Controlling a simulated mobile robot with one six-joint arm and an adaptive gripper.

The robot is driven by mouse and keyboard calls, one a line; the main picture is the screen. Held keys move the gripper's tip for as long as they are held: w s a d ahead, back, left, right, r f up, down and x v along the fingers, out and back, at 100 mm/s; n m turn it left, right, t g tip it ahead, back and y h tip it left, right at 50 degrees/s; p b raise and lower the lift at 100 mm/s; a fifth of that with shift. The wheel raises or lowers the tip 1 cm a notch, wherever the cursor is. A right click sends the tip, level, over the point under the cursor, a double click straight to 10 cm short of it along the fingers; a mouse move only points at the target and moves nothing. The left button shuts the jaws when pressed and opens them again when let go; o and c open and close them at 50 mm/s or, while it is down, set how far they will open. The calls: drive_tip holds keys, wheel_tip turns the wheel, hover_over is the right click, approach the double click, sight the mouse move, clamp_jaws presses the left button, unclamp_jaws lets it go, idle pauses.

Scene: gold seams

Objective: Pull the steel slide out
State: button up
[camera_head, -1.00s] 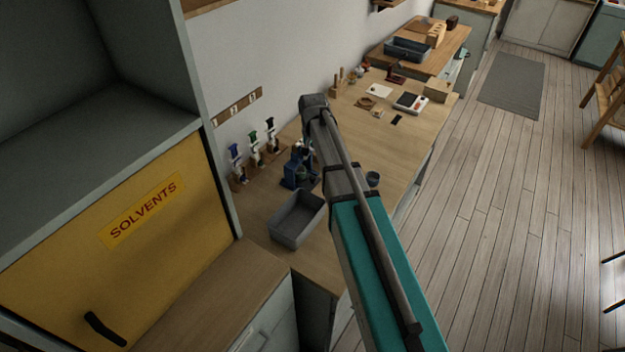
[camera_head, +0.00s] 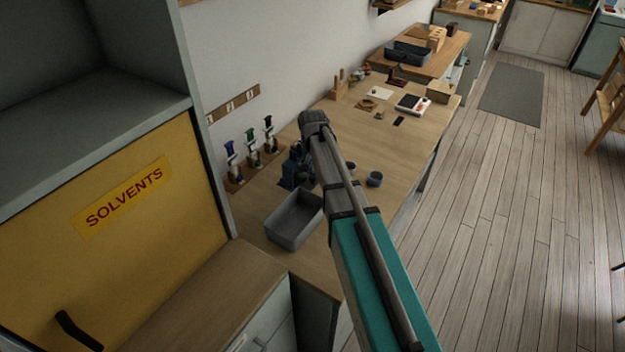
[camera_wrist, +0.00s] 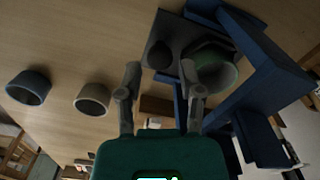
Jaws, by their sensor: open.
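A blue frame-like device (camera_head: 297,172) stands on the workbench, partly hidden by my arm in the head view. In the wrist view the blue frame (camera_wrist: 262,75) is large at the right. A dark grey flat plate (camera_wrist: 160,54), which may be the steel slide, lies inside its arms, with a dark round part and a green cup-like part (camera_wrist: 217,72) over it. My gripper (camera_wrist: 160,68) is open, its two fingers apart and pointing toward the plate. Nothing is seen between the fingers; contact cannot be told. The gripper is hidden in the head view.
A grey bin (camera_head: 293,219) stands on the bench's near side. Two small cups (camera_wrist: 29,87) (camera_wrist: 92,99) stand beside the device. Several coloured-top tools (camera_head: 250,150) stand in a rack by the wall. The yellow solvents cabinet (camera_head: 120,230) is at left; open floor lies at right.

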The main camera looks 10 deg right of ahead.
drive_tip(key=shift+f+b, duration=0.55)
drive_tip(key=shift+f, duration=0.25)
clamp_jaws()
